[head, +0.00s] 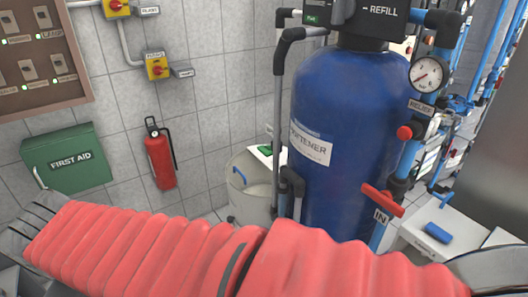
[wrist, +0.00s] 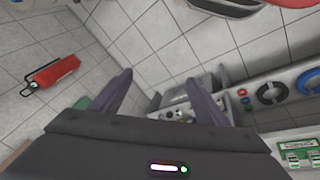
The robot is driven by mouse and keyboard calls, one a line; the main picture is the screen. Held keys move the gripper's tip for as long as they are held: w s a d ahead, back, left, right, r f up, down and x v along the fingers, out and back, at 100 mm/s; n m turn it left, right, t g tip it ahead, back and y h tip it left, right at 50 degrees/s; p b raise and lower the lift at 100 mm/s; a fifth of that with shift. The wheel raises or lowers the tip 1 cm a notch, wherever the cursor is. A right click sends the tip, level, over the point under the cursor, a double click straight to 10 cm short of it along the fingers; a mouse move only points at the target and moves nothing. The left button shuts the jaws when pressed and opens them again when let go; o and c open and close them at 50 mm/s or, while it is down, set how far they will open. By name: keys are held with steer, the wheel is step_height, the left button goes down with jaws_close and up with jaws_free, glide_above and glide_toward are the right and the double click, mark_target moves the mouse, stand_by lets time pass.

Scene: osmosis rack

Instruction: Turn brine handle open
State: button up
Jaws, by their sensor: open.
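No handle with a readable brine label shows. In the head view, a beige drum (head: 243,190) with a small blue handle (head: 240,175) stands left of the blue softener tank (head: 345,140). A red lever handle (head: 382,200) sits on the blue pipe at the tank's right, beside a tag reading IN. My gripper (wrist: 161,78) shows only in the wrist view, with its two dark fingers spread apart and nothing between the tips. A grey unit with small knobs (wrist: 178,113) lies beyond the fingers. Which handle is the brine one, I cannot tell.
My red-sleeved arm covers the bottom of the head view. A fire extinguisher (head: 160,155), a green first aid box (head: 66,160) and a brown switch panel (head: 40,55) are on the tiled wall. A pressure gauge (head: 428,75) and blue pipes crowd the right.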

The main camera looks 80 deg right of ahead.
steer(key=d+f+n+g+h, duration=0.1)
steer(key=d+n+g+h, duration=0.2)
steer(key=d, duration=1)
steer(key=n+g+h, duration=0.6)
steer(key=g+h, duration=0.2)
steer(key=g, duration=0.4)
glide_toward(261, 151)
steer(key=v, duration=0.3)
steer(key=shift+s+d, duration=0.15)
steer(key=x, duration=1.3)
steer(key=shift+s+d, duration=0.25)
steer(key=shift+s, duration=0.05)
